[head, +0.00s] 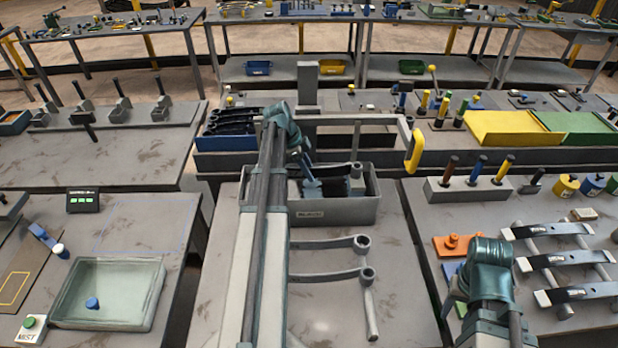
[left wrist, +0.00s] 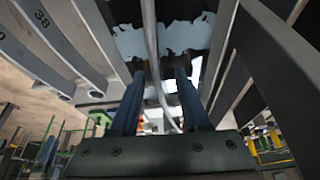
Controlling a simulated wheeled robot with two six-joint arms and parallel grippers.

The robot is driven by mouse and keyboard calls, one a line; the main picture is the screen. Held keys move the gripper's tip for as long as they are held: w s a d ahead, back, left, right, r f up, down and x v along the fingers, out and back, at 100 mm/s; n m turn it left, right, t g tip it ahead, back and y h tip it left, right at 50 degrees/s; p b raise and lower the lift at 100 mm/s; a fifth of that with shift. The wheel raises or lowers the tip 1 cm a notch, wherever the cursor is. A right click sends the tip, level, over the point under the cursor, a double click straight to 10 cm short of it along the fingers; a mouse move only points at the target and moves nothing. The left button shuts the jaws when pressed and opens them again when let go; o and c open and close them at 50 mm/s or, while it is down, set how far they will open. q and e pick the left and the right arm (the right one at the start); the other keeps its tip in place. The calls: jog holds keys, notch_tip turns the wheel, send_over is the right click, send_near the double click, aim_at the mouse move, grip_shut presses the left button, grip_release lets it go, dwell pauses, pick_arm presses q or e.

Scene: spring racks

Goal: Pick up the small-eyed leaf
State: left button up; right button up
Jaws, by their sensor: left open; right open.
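Two grey leaves with round eyes lie on the middle table in the head view, an upper one (head: 325,244) and a lower one (head: 328,275). Another eyed leaf (head: 335,171) shows in the grey bin (head: 345,213). I cannot tell which leaf has the smaller eye. My left gripper (head: 312,187) points down into the bin, beside dark pieces. In the left wrist view its two blue fingers (left wrist: 160,95) are apart, with a thin grey bar between them. A grey leaf marked 38 (left wrist: 40,35) is at the left. My right gripper is hidden behind its arm.
A grey rod (head: 370,313) lies near the eyed leaves. A frame with a yellow handle (head: 414,151) stands behind the bin. Several leaves lie on a rack (head: 560,262) at the right. A glass-like tray (head: 109,293) is at the left. The middle table's front is mostly clear.

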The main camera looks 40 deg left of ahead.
pick_arm(q)
grip_shut()
dwell(1.4)
